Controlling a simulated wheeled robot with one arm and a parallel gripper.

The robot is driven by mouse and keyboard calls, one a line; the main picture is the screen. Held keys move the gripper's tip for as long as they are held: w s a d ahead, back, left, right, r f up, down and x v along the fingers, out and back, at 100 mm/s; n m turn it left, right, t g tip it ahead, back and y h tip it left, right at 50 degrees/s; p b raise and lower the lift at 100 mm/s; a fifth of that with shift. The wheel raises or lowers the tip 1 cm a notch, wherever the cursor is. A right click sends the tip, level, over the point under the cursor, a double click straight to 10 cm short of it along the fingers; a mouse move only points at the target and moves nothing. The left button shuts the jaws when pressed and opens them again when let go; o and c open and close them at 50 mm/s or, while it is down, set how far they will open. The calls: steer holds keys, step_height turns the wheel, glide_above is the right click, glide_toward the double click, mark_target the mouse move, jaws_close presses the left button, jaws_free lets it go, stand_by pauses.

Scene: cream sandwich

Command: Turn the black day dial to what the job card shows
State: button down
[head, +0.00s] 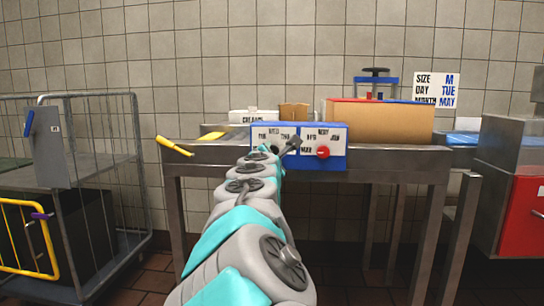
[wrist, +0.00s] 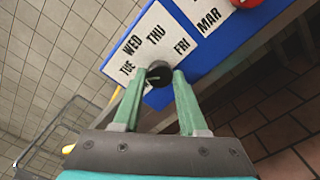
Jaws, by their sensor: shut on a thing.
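My gripper (wrist: 158,80) is shut on the dial, one green finger on each side. I cannot tell for sure which day the dial points to. The job card (head: 437,90) on the back wall reads SIZE M, DAY TUE, MONTH MAY. In the head view my arm and gripper (head: 290,146) cover much of the day dial's plate.
A red month dial (head: 323,152) sits right of the day dial on the same box. A metal table (head: 400,155) carries the box, a brown carton (head: 380,122) and a yellow-handled tool (head: 174,146). A wire cart (head: 130,170) stands left and a red-fronted cabinet (head: 522,205) right.

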steer(key=shift+m, duration=0.4)
steer(key=shift+c, duration=2.2)
jaws_free()
